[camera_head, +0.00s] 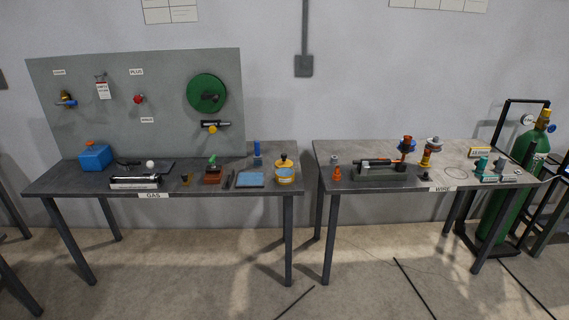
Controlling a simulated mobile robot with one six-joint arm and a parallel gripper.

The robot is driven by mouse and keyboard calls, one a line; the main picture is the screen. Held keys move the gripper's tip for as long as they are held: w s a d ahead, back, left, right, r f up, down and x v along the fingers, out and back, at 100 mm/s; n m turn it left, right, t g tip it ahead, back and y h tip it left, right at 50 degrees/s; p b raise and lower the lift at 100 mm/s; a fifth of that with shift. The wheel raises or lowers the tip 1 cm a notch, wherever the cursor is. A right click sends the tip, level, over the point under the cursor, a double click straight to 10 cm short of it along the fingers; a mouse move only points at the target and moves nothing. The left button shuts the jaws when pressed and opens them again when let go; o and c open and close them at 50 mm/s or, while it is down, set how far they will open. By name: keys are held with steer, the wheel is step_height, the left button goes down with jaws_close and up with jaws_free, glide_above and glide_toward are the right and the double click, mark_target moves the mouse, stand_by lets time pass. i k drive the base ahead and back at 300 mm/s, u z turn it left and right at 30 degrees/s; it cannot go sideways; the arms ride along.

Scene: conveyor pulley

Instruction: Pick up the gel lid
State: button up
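A small yellow jar with a pale band (285,176) stands near the right end of the left table. A dark lid with a lighter knob (284,159) appears to sit on top of it. This looks like the gel jar and its lid, but its label is too small to read. My gripper is not in view.
Left of the jar on the left table (70,179) are a blue tray (250,180), a reddish-brown block with a green top (212,171) and a blue box (95,157). A blue cylinder (257,151) stands behind. A gap separates the right table (322,154). The floor in front is mostly open.

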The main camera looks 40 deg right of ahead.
mark_target(283, 162)
steer(key=z, duration=0.05)
steer(key=i, duration=0.9)
steer(key=u, duration=0.05)
